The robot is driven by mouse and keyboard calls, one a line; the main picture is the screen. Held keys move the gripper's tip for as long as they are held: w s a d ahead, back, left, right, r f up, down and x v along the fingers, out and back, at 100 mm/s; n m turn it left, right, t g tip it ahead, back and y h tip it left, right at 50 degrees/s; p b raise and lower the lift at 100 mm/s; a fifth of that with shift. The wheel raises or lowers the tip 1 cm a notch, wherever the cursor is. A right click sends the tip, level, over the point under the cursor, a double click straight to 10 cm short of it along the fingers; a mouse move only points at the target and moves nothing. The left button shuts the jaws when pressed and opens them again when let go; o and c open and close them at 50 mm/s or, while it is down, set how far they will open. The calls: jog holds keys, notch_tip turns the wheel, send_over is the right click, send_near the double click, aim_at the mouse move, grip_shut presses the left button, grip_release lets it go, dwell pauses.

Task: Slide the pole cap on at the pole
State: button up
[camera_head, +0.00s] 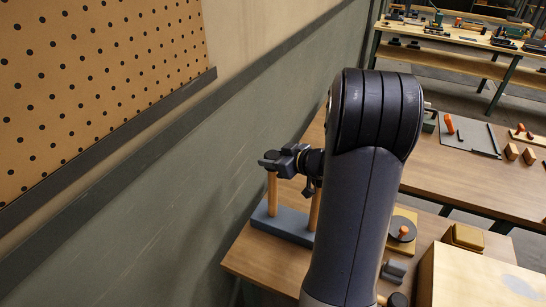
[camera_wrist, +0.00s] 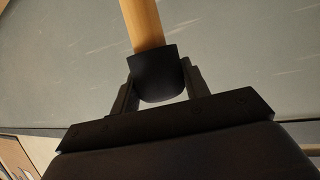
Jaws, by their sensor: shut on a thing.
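A blue-grey base (camera_head: 283,224) stands on the near bench with two upright wooden poles, a left pole (camera_head: 271,197) and a right pole (camera_head: 314,212) partly hidden by my arm. My gripper (camera_head: 273,163) is at the top of the left pole. In the wrist view my gripper (camera_wrist: 157,92) is shut on the black pole cap (camera_wrist: 157,72), a finger on each side. A wooden pole (camera_wrist: 142,22) runs straight to the cap's edge, and the cap covers its end. I cannot tell how far the cap is over the pole.
The wall with a pegboard (camera_head: 100,75) and a dark rail is close on the left. To the right are a board with a dark disc (camera_head: 402,229), a grey block (camera_head: 394,271), a yellow block (camera_head: 467,237) and a wooden box (camera_head: 470,280). Another bench (camera_head: 440,180) stands behind.

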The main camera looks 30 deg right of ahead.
jog(key=o, duration=1.1)
jog(key=shift+c, duration=0.2)
jog(key=v, duration=1)
jog(key=shift+s+d+b, duration=0.15)
jog(key=shift+s+b, duration=0.2)
jog(key=shift+b, duration=0.05)
jog(key=x, duration=1)
jog(key=shift+w+p, duration=0.4)
jog(key=shift+r, duration=0.45)
jog(key=shift+f, duration=0.15)
